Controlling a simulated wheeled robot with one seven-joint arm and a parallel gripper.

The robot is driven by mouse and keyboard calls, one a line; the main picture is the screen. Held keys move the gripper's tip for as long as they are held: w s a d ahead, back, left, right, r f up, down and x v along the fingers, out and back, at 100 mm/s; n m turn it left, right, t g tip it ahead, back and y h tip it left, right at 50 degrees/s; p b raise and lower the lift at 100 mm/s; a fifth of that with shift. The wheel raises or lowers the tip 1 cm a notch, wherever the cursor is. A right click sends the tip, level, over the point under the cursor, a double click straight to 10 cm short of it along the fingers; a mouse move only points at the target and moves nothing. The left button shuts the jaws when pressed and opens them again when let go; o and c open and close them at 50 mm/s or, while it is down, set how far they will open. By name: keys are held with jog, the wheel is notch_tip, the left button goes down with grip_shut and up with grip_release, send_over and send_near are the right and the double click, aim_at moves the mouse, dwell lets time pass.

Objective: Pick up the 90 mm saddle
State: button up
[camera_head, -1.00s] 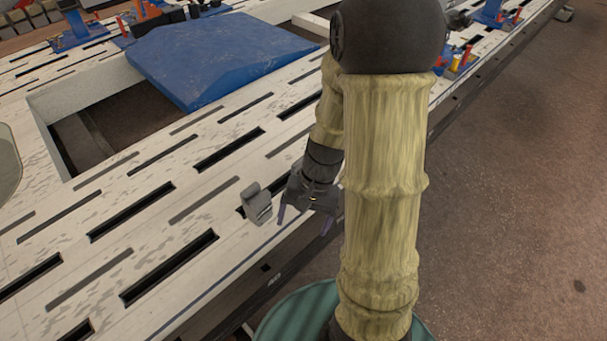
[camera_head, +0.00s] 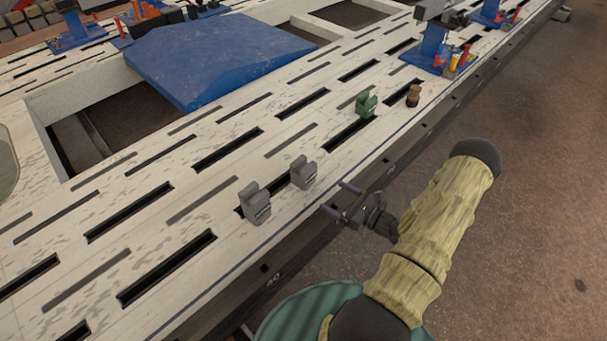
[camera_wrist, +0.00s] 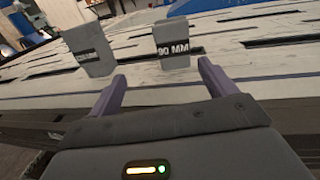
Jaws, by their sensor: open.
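The 90 mm saddle is a small grey block with a dark label. In the wrist view the saddle (camera_wrist: 173,48) reads "90 MM" and stands just beyond my fingertips, nearer the right finger. In the head view it appears to be the farther grey saddle (camera_head: 303,172), upright on the slotted bench. My gripper (camera_head: 341,200) is open and empty at the bench's front edge, its fingers toward the saddles. The fingers also show in the wrist view (camera_wrist: 162,72), apart from the saddle.
A second grey saddle (camera_head: 256,203) stands close by; it is on the left in the wrist view (camera_wrist: 88,50), its label unreadable. A green saddle-like block (camera_head: 366,104) and a small brown piece (camera_head: 413,95) stand farther along the slotted bench (camera_head: 215,232). A blue panel (camera_head: 215,55) lies behind.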

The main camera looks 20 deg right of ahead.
aim_at(311, 178)
jog(key=shift+d+f+m+t+h, duration=0.4)
jog(key=shift+d+m+h, duration=0.1)
jog(key=shift+d, duration=0.25)
jog(key=b+x, duration=0.4)
jog(key=x, duration=0.7)
jog(key=shift+w+a, duration=0.15)
jog(key=shift+a, duration=0.05)
jog(key=shift+w+a, duration=0.15)
jog(key=shift+w, duration=0.25)
jog(key=b+x, duration=0.2)
jog(key=x, duration=0.1)
jog(key=b+x, duration=0.1)
jog(key=x, duration=0.1)
jog(key=shift+w+r, duration=0.15)
jog(key=shift+r, duration=0.1)
